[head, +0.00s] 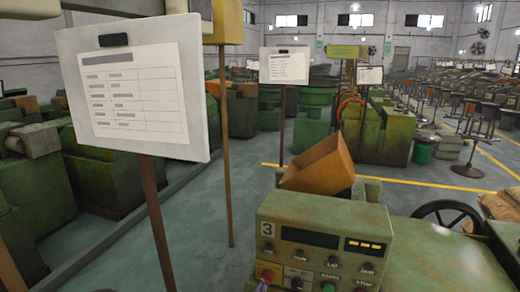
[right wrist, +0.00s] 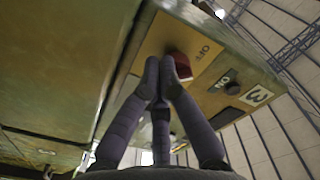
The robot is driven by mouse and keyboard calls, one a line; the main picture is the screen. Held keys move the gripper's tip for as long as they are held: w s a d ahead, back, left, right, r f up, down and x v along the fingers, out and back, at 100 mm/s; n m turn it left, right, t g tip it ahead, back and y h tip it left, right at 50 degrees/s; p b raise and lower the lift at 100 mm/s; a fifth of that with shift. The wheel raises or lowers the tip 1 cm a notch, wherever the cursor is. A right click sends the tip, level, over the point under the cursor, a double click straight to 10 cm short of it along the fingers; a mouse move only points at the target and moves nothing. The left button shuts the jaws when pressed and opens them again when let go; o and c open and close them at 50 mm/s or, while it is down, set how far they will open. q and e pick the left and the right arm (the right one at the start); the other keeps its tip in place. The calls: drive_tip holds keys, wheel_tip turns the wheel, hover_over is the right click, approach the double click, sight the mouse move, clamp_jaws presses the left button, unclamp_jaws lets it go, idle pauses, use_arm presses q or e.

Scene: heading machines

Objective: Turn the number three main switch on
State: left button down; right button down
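The green control box (head: 325,222) marked with the number 3 stands at the lower right of centre in the head view. A red switch knob (head: 267,274) sits at its lower left. In the right wrist view the red knob (right wrist: 181,66) is on a yellow plate (right wrist: 200,42) lettered OFF. My right gripper (right wrist: 160,66) has its dark fingertips close together right at the knob, partly covering it. Contact cannot be told. Only a bit of this gripper shows at the bottom edge of the head view (head: 262,287). My left gripper is not in view.
The box front also carries dark knobs, a green button (head: 328,287) and a dark display (head: 309,237). An orange-brown hopper (head: 319,167) and a black handwheel (head: 447,216) are behind it. A white sign (head: 133,88) on a post stands at left.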

drive_tip(key=shift+w+a+r, duration=0.1)
drive_tip(key=shift+a+r, duration=0.1)
drive_tip(key=shift+a, duration=0.15)
drive_tip(key=shift+w+a+r, duration=0.1)
drive_tip(key=shift+a+r, duration=0.2)
drive_tip(key=shift+a+f, duration=0.1)
idle(0.5)
drive_tip(key=shift+a+f+b, duration=0.2)
drive_tip(key=shift+a+b, duration=0.05)
drive_tip(key=shift+b, duration=0.2)
drive_tip(key=p+v, duration=0.1)
drive_tip(key=v, duration=0.4)
drive_tip(key=shift+s+a, duration=0.15)
drive_tip(key=shift+s, duration=0.2)
